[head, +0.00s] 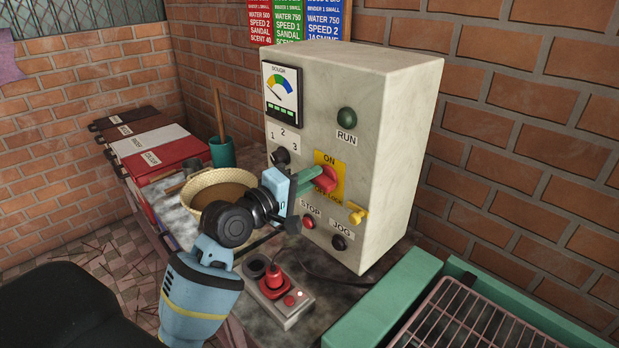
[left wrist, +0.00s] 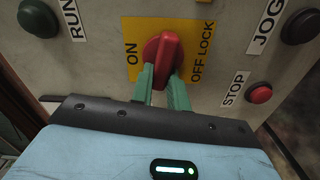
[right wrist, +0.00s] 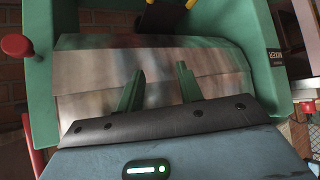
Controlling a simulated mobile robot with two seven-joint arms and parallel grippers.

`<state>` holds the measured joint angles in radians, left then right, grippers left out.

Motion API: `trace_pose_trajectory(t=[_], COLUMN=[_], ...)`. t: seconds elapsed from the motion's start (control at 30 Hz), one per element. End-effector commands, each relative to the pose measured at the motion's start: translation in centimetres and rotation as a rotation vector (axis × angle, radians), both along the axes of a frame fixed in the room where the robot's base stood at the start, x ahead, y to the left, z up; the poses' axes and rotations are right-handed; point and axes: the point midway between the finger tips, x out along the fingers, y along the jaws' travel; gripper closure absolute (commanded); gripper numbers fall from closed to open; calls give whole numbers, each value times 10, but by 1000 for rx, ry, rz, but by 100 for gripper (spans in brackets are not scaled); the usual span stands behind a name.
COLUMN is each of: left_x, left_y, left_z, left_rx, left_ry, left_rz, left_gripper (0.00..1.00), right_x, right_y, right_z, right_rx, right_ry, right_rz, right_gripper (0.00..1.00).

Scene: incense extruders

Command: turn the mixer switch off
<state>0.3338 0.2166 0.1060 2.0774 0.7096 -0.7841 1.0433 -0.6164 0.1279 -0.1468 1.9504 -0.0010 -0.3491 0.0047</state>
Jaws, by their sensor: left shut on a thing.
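The mixer switch is a red handle (head: 328,178) on a yellow plate (head: 340,192) marked ON above and OFF LOCK below, on the front of the grey control box (head: 400,120). My left gripper (head: 316,183) reaches it from the left, its green fingers shut on the red handle. In the left wrist view the red handle (left wrist: 163,48) sits between the fingertips (left wrist: 163,75), with ON on its left and OFF LOCK on its right. My right gripper (right wrist: 160,72) is open and empty over a green-walled machine (right wrist: 40,90); it is out of the head view.
Below the switch are a red STOP button (head: 309,222), a dark JOG button (head: 339,242) and a yellow lock piece (head: 357,216). A bowl (head: 188,200) and a small red-plugged box (head: 289,314) stand near my left arm. A green frame with wire rack (head: 470,325) lies front right.

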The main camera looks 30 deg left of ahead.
Motion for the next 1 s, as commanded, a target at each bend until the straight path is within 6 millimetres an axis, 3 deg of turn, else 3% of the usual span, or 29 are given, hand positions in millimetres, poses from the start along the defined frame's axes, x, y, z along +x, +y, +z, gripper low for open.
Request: trace_pose_trajectory(t=[0.4, 0.97, 1.0], left_x=[0, 0, 0], left_y=[0, 0, 0], left_z=[-4, -4, -4], left_rx=[-174, -199, -199], left_ry=[63, 72, 72], left_rz=[-1, -1, -1], left_gripper=[100, 100, 78], right_x=[0, 0, 0], right_y=[0, 1, 1], right_z=[0, 0, 0], right_rx=[1, 1, 1], right_ry=[0, 0, 0], right_rz=[0, 0, 0], right_gripper=[64, 64, 64])
